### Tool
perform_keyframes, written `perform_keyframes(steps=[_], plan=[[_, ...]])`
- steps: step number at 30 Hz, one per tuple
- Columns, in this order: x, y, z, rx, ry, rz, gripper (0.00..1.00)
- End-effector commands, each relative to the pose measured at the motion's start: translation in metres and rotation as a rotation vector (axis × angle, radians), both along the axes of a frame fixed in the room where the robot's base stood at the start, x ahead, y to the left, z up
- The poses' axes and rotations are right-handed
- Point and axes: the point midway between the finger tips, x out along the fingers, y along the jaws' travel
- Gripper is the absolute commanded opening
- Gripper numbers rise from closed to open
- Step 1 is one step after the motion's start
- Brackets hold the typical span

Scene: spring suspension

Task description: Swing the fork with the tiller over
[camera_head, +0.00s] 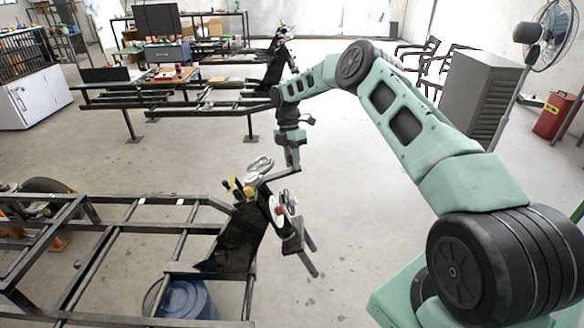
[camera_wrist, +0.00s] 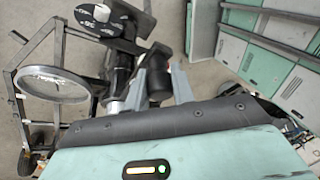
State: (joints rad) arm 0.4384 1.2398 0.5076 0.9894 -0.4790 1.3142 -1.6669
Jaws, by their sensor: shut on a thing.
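The fork (camera_head: 298,243), a dark block with two straight prongs pointing down and right, sits at the right end of the near black frame. The tiller (camera_head: 283,174) is a grey bar running from the silver and yellow fittings above the fork up to my gripper (camera_head: 291,160). My gripper is shut on the tiller's end.
The near frame (camera_head: 130,200) fills the lower left, with a blue barrel (camera_head: 187,300) under it. A similar frame (camera_head: 190,97) stands farther back. A grey cabinet (camera_head: 481,98) and a fan (camera_head: 553,33) stand at the right. The floor between the frames is clear.

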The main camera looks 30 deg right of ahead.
Motion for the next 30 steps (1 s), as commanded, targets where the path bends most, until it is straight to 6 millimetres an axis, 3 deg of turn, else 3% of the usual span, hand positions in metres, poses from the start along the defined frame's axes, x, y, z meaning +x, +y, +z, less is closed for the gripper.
perform_keyframes(steps=[15, 16, 18, 30], plan=[[0.0034, -0.0018, 0.001, 0.003, 0.003, 0.019, 0.0], [0.0034, -0.0018, 0.001, 0.003, 0.003, 0.019, 0.33], [0.0034, -0.0018, 0.0009, 0.003, 0.003, 0.018, 0.46], [0.0064, -0.0027, 0.008, 0.002, 0.002, 0.018, 0.46]])
